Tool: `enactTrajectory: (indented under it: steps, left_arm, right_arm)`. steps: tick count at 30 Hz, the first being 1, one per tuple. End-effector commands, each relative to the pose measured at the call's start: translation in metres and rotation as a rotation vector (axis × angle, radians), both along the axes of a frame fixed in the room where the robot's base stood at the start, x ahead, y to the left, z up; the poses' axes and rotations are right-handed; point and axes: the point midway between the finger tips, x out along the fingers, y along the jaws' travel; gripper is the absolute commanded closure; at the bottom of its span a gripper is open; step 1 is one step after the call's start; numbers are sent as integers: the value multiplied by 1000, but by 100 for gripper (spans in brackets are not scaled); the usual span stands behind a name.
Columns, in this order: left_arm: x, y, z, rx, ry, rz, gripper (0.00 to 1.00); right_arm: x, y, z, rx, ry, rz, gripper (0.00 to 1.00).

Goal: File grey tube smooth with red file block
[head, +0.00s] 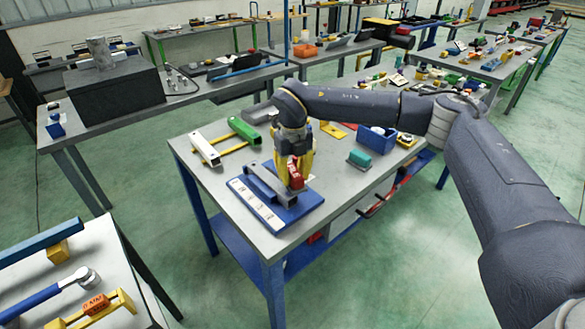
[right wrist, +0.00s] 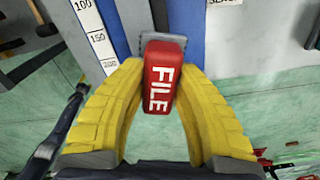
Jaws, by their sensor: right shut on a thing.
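The red file block (right wrist: 163,82), marked FILE, is between the yellow fingers of my right gripper (right wrist: 162,68), which is shut on it. In the head view the red file block (head: 296,176) is at the near right end of the grey tube (head: 266,186). The tube lies along a blue board (head: 301,206) on the table. In the right wrist view a grey end, seemingly the tube's (right wrist: 135,42), shows just behind the block. I cannot tell whether they touch. My right gripper (head: 296,168) points down over the board. My left gripper is not in view.
A white scale strip (head: 256,204) runs along the board's near left side. White and green bars (head: 244,130) on yellow supports lie behind it. A teal block (head: 360,158) and a blue bin (head: 376,138) stand to the right. The table's front edge is close to the board.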

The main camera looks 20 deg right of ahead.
Motion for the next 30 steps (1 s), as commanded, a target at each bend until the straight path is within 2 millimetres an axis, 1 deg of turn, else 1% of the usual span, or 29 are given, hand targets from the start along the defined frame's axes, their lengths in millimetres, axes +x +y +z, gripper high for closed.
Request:
enactTrajectory:
  steps: [1,5,8,9,11,21,22,23,30]
  left_arm:
    - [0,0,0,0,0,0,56]
    - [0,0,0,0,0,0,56]
    - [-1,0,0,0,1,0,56]
    - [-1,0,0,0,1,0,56]
    - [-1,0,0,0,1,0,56]
    - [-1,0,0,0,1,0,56]
    - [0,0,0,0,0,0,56]
    - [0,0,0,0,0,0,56]
    - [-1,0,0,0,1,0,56]
  right_arm:
    - [-1,-1,-5,0,2,-1,100]
    - [-1,-2,-17,0,1,-3,100]
    - [-2,-3,-33,1,4,-5,100]
    - [-3,2,-29,1,-1,-3,100]
    - [-5,7,-33,0,1,-3,100]
    - [-18,33,-32,1,1,-8,100]
    - [-17,26,-33,0,2,-17,100]
    - [-15,23,-30,-1,0,-17,100]
    - [-6,5,-32,-1,0,-12,100]
